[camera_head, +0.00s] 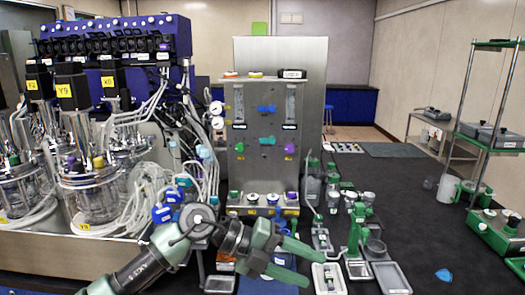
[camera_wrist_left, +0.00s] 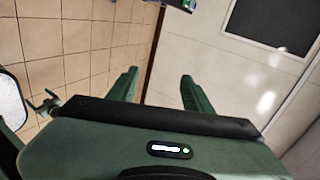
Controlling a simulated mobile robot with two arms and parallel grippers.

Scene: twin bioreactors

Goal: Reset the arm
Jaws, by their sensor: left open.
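My left arm comes in from the lower left in the head view, in front of the bench equipment. My left gripper (camera_head: 298,260) is green, with its two fingers spread apart and pointing right, above small items on the dark bench. In the left wrist view its two fingers (camera_wrist_left: 160,90) stand apart with nothing between them. That view faces tiled and pale wall or floor surfaces. My right gripper is in neither view.
Glass bioreactor vessels (camera_head: 95,190) with many tubes stand at left. A steel panel (camera_head: 266,140) with knobs stands at centre. Small trays and green stands (camera_head: 356,228) sit right of the gripper. The dark bench (camera_head: 430,235) is mostly clear at right, before a green-shelved rack (camera_head: 490,134).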

